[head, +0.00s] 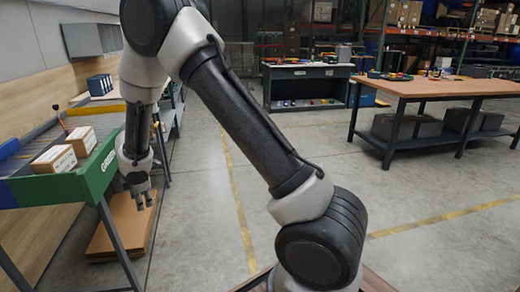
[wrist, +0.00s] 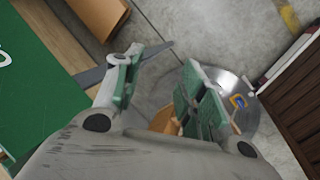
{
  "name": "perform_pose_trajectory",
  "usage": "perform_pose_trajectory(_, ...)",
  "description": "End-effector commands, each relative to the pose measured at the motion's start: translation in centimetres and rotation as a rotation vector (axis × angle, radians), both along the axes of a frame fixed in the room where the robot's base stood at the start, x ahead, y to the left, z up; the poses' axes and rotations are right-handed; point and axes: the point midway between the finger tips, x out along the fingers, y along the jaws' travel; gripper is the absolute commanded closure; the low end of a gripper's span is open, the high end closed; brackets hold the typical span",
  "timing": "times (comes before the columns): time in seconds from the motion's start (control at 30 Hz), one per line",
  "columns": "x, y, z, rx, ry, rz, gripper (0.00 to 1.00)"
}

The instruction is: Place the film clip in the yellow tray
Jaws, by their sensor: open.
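My gripper (head: 144,200) hangs pointing down at the left of the head view, beside the green end of a conveyor. In the wrist view its two green-padded fingers (wrist: 163,75) are spread apart, with no held object visible between them. I cannot make out the film clip in either view. I cannot pick out the yellow tray either. Small coloured items sit on the far benches, too small to name.
Two cartons (head: 54,160) (head: 82,141) sit on the conveyor behind its green end panel (head: 60,188). Flat cardboard (head: 125,225) lies below. A wood-topped workbench (head: 430,88) stands right, a dark bench (head: 308,72) at the back. The concrete floor between is clear.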

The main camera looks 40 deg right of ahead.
Motion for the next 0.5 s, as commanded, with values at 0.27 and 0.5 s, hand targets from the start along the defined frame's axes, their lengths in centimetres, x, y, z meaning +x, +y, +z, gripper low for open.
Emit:
perform_pose_trajectory(0.27, -3.8, -14.9, 17.2, 0.076, -0.116, -0.549, 0.59)
perform_pose_trajectory(0.5, -14.7, -24.6, 25.8, 0.207, -0.129, -0.990, 0.59)
